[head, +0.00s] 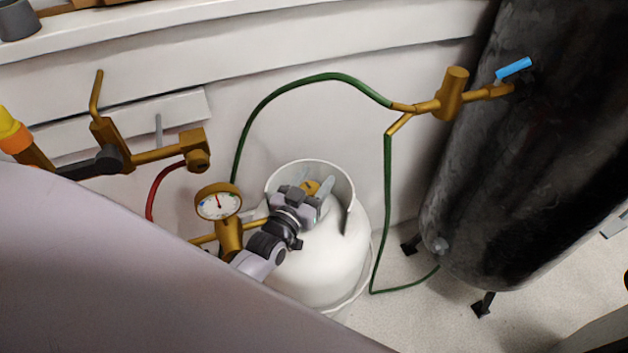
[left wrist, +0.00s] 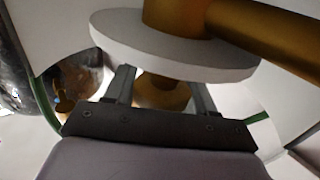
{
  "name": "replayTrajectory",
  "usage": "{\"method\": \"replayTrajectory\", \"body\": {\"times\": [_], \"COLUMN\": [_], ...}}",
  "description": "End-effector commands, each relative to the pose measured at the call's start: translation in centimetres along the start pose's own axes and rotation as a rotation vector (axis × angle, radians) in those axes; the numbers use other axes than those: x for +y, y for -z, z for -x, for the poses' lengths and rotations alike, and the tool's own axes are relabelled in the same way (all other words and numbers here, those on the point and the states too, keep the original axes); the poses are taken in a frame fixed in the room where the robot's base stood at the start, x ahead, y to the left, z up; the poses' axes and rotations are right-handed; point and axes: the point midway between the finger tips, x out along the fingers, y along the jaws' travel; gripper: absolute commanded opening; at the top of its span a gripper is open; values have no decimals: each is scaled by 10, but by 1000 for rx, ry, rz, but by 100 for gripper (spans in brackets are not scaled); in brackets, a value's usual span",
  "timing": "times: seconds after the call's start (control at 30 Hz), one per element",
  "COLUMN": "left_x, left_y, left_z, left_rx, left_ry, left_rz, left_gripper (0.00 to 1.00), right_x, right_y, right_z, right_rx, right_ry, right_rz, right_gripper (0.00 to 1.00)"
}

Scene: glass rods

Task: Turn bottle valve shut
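The white gas bottle (head: 335,245) stands on the floor at the middle of the head view, with a raised collar around its top. The brass bottle valve (head: 312,187) shows inside the collar, partly hidden by my left gripper (head: 315,183). That gripper reaches into the collar with its fingers apart on either side of the brass. In the left wrist view the gripper (left wrist: 164,82) has a brass part (left wrist: 163,92) between its spread fingers. A pale disc (left wrist: 170,52) with brass fittings lies close above it. I cannot tell whether the fingers touch anything. My right gripper is not in view.
A pressure gauge (head: 218,203) on brass pipework stands close left of the bottle. A green hose (head: 300,84) arches behind it to a brass fitting (head: 452,95). A dark tank (head: 520,150) with a blue-handled valve (head: 514,68) stands right. A red hose (head: 157,185) hangs left.

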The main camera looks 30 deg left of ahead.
Motion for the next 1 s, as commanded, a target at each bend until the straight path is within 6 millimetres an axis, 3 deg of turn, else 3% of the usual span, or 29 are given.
{"method": "replayTrajectory", "body": {"times": [1.0], "left_x": [8], "left_y": [3], "left_z": [0], "left_rx": [10], "left_ry": [-386], "left_rz": [0], "left_gripper": [24], "right_x": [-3], "right_y": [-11], "right_z": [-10], "right_rx": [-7], "right_ry": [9], "right_rz": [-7], "right_gripper": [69]}}
